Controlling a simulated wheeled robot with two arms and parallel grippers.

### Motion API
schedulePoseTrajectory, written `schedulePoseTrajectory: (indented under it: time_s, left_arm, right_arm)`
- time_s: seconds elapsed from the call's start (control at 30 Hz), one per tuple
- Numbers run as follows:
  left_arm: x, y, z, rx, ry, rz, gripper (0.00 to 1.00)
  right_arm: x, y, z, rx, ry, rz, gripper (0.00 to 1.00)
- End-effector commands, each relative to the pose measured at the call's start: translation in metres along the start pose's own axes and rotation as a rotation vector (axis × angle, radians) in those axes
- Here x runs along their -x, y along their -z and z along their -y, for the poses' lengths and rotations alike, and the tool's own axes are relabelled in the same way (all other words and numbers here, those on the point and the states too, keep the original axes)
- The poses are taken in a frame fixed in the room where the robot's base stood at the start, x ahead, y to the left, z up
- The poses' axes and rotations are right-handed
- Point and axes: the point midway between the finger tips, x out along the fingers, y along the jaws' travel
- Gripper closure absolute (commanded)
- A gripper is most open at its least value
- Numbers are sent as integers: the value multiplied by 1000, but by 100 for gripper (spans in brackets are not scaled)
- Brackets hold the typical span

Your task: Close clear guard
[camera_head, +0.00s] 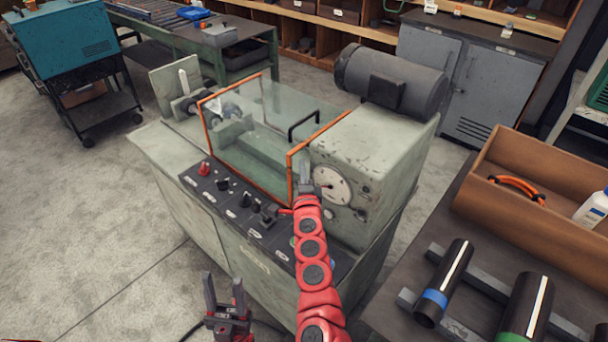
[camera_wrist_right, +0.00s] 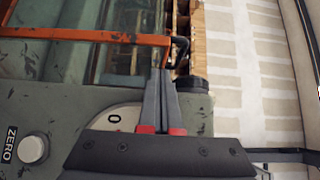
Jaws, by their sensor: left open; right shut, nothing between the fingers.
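The clear guard (camera_head: 245,150) has orange edge strips and stands over the bed of the grey-green machine (camera_head: 375,150). Its black handle (camera_head: 303,124) is near its right end. The orange edge also shows in the right wrist view (camera_wrist_right: 75,36), with the black handle (camera_wrist_right: 181,52) beyond the fingertips. My right gripper (camera_head: 306,182) is shut and empty at the guard's right front corner, in front of the dial (camera_head: 332,185). In the right wrist view its fingers (camera_wrist_right: 160,85) reach toward the orange edge; contact cannot be told. My left gripper (camera_head: 226,292) is open and empty, low in front of the machine.
A control panel (camera_head: 235,200) with knobs lines the machine's front, partly behind my right arm. A dark motor (camera_head: 390,80) sits on the machine's right top. At right, a bench holds a wooden box (camera_head: 540,180) and dark pipes (camera_head: 445,280).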

Motion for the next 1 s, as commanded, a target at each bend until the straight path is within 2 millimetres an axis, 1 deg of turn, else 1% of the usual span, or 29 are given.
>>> schedulePoseTrajectory:
  time_s: [0.03,0.13,0.27,0.4,0.6,1.0]
  left_arm:
    - [-2,0,0,0,0,0,50]
    - [-4,1,0,0,0,0,50]
    - [-3,0,0,0,0,0,50]
    - [-4,1,0,0,0,0,50]
    - [-4,1,0,0,0,0,50]
    - [-4,1,0,0,0,0,50]
  right_arm:
    - [-7,1,2,7,2,0,100]
    - [-18,2,1,8,-1,-1,100]
    - [-28,0,0,7,0,3,100]
    - [-36,1,-1,3,-1,-1,100]
    - [-40,3,-2,3,-2,-5,100]
    - [-39,3,-2,2,-3,-5,100]
